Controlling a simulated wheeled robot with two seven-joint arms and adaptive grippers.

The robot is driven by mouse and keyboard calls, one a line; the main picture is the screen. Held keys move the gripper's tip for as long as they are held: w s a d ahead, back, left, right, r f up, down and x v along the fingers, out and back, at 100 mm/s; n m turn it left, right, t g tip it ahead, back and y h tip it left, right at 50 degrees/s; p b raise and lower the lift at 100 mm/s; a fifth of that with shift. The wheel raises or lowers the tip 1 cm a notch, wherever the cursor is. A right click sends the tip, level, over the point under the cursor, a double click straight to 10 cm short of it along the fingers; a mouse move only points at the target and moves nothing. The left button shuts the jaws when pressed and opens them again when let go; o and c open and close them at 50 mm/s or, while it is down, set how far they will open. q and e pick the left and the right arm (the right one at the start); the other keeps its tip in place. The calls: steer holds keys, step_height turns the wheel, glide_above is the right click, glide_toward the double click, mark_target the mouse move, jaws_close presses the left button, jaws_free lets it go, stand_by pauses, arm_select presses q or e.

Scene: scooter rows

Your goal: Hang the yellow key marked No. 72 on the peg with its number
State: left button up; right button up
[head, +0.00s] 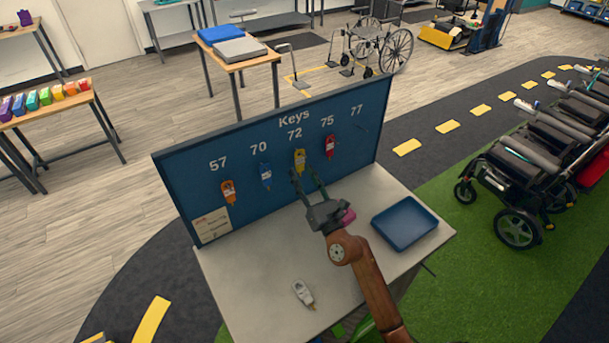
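The yellow key (299,158) hangs on the blue key board (200,184), directly under the number 72. The number on its tag is too small to read. My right gripper (304,171) is in front of the board, with its fingertips at the key's lower end. Its fingers are spread apart, and the key looks free of them. The peg itself is hidden behind the key. My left gripper is not in view.
An orange key (228,191), a blue key (265,175) and a red key (330,146) hang under 57, 70 and 75. No key hangs under 77. A white key (303,293), a pink object (348,216) and a blue tray (434,215) are on the table (250,270).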

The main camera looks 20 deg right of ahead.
steer(key=shift+s+f, duration=0.1)
steer(key=v, duration=1.1)
steer(key=shift+s, duration=0.4)
